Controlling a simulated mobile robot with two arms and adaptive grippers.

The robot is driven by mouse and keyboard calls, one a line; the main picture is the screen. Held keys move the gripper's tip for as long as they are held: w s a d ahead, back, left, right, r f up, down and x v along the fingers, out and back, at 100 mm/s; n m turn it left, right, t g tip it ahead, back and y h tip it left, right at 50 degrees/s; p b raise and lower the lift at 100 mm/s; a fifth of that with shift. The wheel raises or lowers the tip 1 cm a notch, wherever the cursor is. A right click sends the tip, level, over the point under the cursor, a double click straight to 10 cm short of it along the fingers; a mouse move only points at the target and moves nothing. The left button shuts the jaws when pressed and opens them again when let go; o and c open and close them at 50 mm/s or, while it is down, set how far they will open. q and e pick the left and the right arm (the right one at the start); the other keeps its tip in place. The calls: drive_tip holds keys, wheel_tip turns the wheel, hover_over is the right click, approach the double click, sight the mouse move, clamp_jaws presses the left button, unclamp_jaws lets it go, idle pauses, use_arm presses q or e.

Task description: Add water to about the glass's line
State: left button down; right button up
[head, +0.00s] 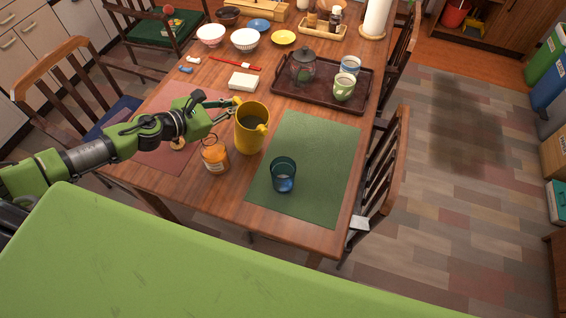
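A clear bluish glass (283,174) stands upright on the green placemat (317,149). A little bluish water seems to show low in it; I cannot make out a line on it. A yellow pitcher (250,136) stands upright to the left of and behind the glass, at the mat's left edge. Its dark inside shows, but the water level is unclear. My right gripper is out of view.
An orange jar (215,158) stands close left of the pitcher, under my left arm. A brown tray (313,95) with a teapot (303,67) and cups lies behind the mat. A white block (242,81) and bowls are farther back. The mat's right side is clear.

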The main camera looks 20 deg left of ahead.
sight(244, 105)
use_arm(q)
drive_tip(key=shift+s+d+r+m+t+y+p, duration=0.25)
drive_tip(key=shift+d+r+m+p, duration=0.15)
drive_tip(key=shift+r+m+p, duration=0.1)
drive_tip(key=shift+s+d+r+m+t+y+p, duration=0.15)
drive_tip(key=shift+s+d+r+m+y+p, duration=0.1)
drive_tip(key=shift+d+r+m+p, duration=0.15)
drive_tip(key=shift+s+d+r+m+t+p, duration=0.25)
drive_tip(key=shift+s+d+m, duration=0.1)
drive_tip(key=shift+d, duration=0.1)
drive_tip(key=shift+s+d+r+m+t+p, duration=0.1)
drive_tip(key=shift+s+d+r+m+t, duration=0.15)
drive_tip(key=shift+d+m, duration=0.15)
drive_tip(key=shift+y, duration=0.3)
drive_tip(key=shift+s+d+r+m+t, duration=0.2)
drive_tip(key=shift+d+r+m+t, duration=0.1)
drive_tip(key=shift+r+m, duration=0.15)
drive_tip(key=shift+s+d+r+m+t+y+p, duration=0.15)
drive_tip(key=shift+d+r+m+p, duration=0.15)
drive_tip(key=shift+r, duration=0.2)
drive_tip(key=shift+s+d+r+m+t+y+p, duration=0.1)
drive_tip(key=shift+d+r+m+t+y+p, duration=0.1)
drive_tip(key=shift+r+m, duration=0.25)
drive_tip(key=shift+s+d+r+m+t+y+p, duration=0.15)
drive_tip(key=shift+r+m+p, duration=0.1)
drive_tip(key=shift+r, duration=0.3)
idle(1.5)
drive_tip(key=shift+f, duration=0.1)
